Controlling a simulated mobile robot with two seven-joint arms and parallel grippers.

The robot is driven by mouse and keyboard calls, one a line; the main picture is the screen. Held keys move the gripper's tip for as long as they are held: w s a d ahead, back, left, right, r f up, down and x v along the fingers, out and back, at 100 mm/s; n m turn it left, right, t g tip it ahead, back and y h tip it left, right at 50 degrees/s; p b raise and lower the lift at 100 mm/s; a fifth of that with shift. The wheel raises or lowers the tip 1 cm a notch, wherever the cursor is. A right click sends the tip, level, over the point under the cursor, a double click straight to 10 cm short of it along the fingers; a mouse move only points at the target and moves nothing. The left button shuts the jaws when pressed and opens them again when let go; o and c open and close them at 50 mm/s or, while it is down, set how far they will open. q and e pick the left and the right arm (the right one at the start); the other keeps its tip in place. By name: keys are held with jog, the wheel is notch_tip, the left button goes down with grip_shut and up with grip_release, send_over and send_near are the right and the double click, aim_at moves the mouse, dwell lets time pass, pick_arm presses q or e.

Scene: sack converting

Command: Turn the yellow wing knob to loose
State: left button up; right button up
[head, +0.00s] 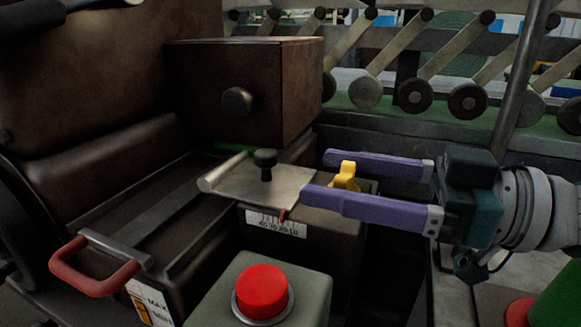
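The yellow wing knob (345,176) stands upright on the dark machine block, right of the centre of the head view. My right gripper (316,176) comes in from the right, with its two long purple fingers spread apart. The knob is between the fingers, one behind it and one in front. The near finger hides the knob's lower part, and I cannot tell whether either finger touches it. My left gripper is not in view.
A metal plate with a black knob (265,158) lies left of the fingertips, above a white scale label (276,223). A red push button (262,290) stands in front. A red handle (94,272) is at lower left. A brown box (275,85) rises behind.

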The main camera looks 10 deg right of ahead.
jog(key=v, duration=0.7)
jog(key=shift+d, duration=0.2)
jog(key=shift+s, duration=0.2)
